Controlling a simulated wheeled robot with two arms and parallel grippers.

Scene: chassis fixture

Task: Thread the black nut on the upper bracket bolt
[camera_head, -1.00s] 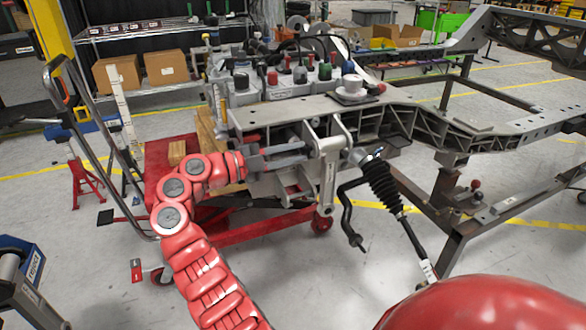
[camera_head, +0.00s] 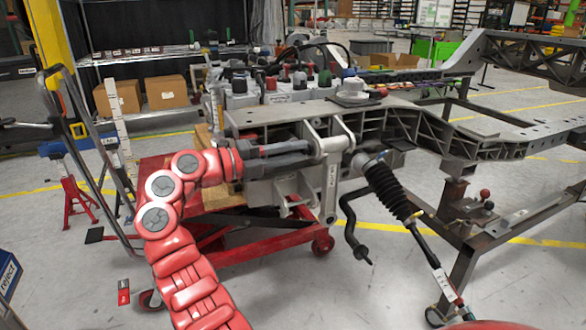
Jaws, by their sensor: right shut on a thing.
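A grey bracket (camera_head: 330,180) hangs on the side of the chassis, with its upper joint (camera_head: 333,143) at the top of its plate. The upper bolt's thread is also hidden by the fingers and bracket.
A black-booted rod (camera_head: 390,190) and a bent dark bar (camera_head: 350,230) hang right of the bracket. The grey chassis frame (camera_head: 430,130) runs rightward. A red cart (camera_head: 270,240) stands below. A yellow post and metal rails are at left. Open floor lies at lower middle.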

